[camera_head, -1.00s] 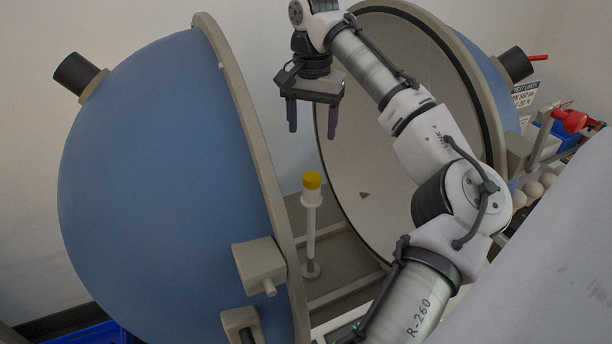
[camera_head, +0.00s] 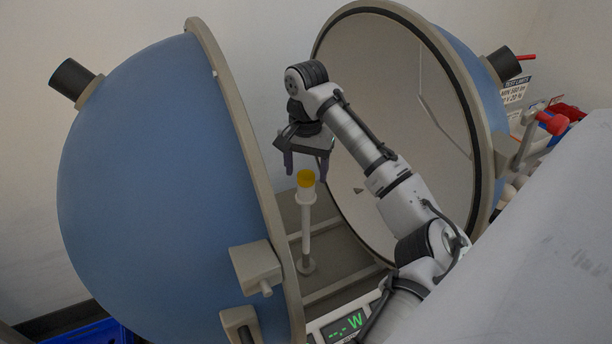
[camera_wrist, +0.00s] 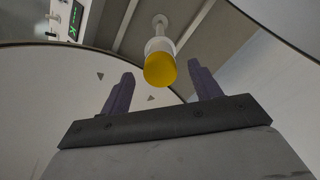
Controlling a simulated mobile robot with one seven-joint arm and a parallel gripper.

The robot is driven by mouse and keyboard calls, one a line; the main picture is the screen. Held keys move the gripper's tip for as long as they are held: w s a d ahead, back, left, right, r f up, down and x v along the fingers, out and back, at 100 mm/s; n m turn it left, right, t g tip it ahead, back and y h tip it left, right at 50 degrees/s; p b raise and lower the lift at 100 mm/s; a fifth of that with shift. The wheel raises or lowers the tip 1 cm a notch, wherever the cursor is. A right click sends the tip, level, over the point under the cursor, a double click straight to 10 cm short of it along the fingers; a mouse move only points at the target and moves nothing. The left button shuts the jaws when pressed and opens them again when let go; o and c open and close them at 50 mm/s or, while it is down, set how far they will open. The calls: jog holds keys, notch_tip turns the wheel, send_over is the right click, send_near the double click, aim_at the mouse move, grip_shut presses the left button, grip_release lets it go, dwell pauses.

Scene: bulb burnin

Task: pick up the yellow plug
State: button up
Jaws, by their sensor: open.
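The yellow plug (camera_head: 306,179) sits upright on top of a white post (camera_head: 306,225) between the two halves of the blue sphere. My gripper (camera_head: 306,170) is open and empty, pointing down, with its fingertips close to the plug's height in the head view. In the wrist view the yellow plug (camera_wrist: 160,69) shows just beyond the fingertips, between the two purple fingers (camera_wrist: 160,75) from side to side. Whether the plug is fully between the fingers in depth is hard to tell. No contact shows.
The left blue hemisphere (camera_head: 150,180) and the open right hemisphere (camera_head: 400,110) stand close on both sides of the post. A meter with a green display (camera_head: 345,325) is in front. A red-handled clamp (camera_head: 551,123) is at the right.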

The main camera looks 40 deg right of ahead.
jog(key=shift+f, duration=0.2)
jog(key=c, duration=1.1)
jog(key=shift+o, duration=0.2)
jog(key=shift+r, duration=0.1)
